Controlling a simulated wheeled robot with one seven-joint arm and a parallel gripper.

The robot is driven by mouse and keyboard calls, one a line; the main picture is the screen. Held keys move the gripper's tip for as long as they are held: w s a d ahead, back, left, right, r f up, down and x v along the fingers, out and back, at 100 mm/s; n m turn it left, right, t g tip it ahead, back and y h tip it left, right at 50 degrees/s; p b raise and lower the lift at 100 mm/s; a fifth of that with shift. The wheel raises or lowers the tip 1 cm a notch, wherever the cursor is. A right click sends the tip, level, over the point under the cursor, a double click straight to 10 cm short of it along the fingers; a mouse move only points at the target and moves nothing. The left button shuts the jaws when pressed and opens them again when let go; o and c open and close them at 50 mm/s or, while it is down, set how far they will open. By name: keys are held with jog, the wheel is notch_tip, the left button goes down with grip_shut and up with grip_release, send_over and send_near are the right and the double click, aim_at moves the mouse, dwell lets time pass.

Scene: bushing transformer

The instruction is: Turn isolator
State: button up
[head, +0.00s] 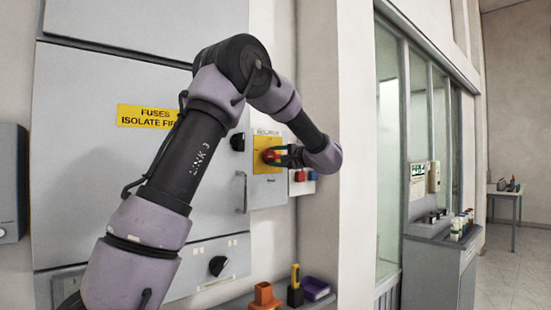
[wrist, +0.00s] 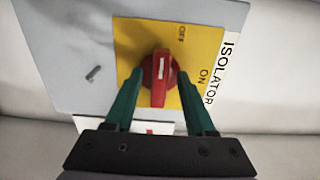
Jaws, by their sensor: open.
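The isolator is a red rotary handle (wrist: 160,78) with a white mark, on a yellow plate (wrist: 205,40) fixed to a grey box (wrist: 60,40). The plate reads OFF and ON, with a white ISOLATOR label (wrist: 229,65) along its edge. My gripper (wrist: 158,88) is open, with one green finger on each side of the handle in the wrist view. I cannot tell whether the fingers touch it. In the head view the red handle (head: 270,155) shows on the yellow plate (head: 263,168), with my gripper (head: 278,154) at it, partly hiding it.
A shelf below holds an orange block (head: 264,296) and a purple box (head: 315,288). A wall pillar (head: 357,90) stands to the right.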

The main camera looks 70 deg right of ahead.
grip_shut()
jog(key=m, duration=0.4)
jog(key=shift+r+m, duration=0.1)
jog(key=shift+m, duration=0.3)
jog(key=m, duration=0.4)
jog(key=shift+d+m, duration=0.1)
jog(key=shift+m, duration=0.2)
jog(key=m, duration=0.4)
jog(key=shift+s+d+r, duration=0.1)
jog(key=shift+s+d+m, duration=0.1)
jog(key=shift+m, duration=2.2)
